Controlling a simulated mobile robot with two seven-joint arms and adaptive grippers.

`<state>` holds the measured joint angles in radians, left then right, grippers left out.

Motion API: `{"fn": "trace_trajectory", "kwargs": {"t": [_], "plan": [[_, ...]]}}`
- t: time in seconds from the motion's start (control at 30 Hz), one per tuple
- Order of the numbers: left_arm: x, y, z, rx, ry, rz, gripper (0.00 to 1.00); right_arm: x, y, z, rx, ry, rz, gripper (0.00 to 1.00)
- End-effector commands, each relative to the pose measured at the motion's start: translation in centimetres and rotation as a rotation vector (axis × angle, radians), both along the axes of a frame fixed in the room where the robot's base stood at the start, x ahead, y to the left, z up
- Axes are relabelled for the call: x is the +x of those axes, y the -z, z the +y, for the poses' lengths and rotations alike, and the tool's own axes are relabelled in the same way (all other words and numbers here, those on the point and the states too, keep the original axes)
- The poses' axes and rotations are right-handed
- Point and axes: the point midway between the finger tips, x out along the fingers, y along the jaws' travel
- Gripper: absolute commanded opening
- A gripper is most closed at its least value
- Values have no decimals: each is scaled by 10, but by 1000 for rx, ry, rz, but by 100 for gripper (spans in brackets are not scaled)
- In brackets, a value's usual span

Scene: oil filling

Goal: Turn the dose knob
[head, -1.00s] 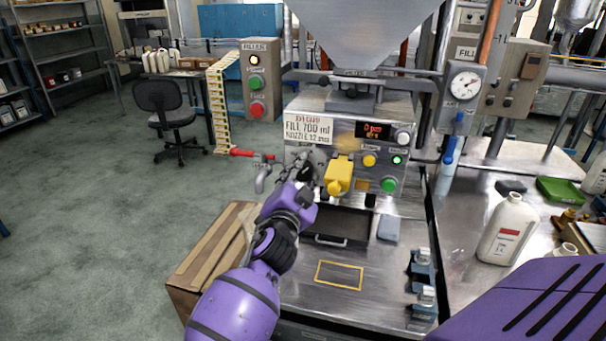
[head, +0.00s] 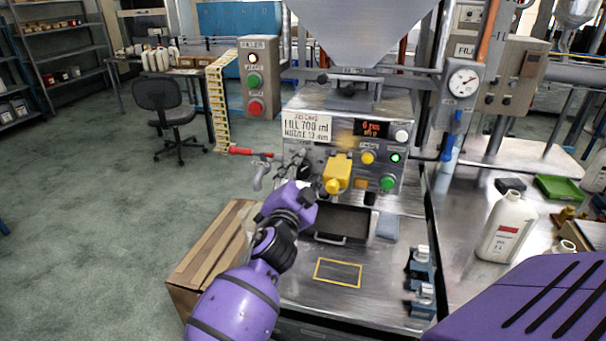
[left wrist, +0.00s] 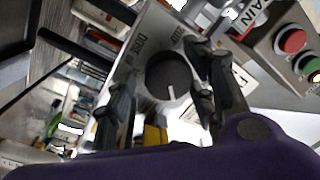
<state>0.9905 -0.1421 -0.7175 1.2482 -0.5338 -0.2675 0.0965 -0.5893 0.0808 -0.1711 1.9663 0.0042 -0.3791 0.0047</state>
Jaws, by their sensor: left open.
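The dose knob (left wrist: 168,76) is a round black knob with a white pointer line, on a grey panel with printed scale marks, in the left wrist view. My left gripper (left wrist: 161,92) is open, one dark finger on either side of the knob in that view. I cannot tell whether the fingers touch it. In the head view my left gripper (head: 297,172) is at the left part of the filling machine's front panel (head: 322,152), left of the yellow nozzle block (head: 338,174). It largely hides the knob there. My right gripper is not in view.
A red-handled valve (head: 255,154) sticks out left of the panel. A green button (head: 388,183) and a small red display (head: 371,128) are on the panel's right. Below are a dark drip tray (head: 342,223) and a yellow-outlined square (head: 338,273). A white bottle (head: 507,226) stands right.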

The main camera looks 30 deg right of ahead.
Motion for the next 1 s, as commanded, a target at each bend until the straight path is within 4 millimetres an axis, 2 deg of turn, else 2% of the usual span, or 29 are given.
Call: {"fn": "trace_trajectory", "kwargs": {"t": [0.23, 0.7, 1.0], "plan": [[-5, 1, 10, 0, -4, -1, 50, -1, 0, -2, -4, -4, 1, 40], [-67, 6, 73, 0, -1, 1, 50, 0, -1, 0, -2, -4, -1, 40], [-82, 7, 88, 1, 1, 0, 50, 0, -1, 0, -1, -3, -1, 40]]}}
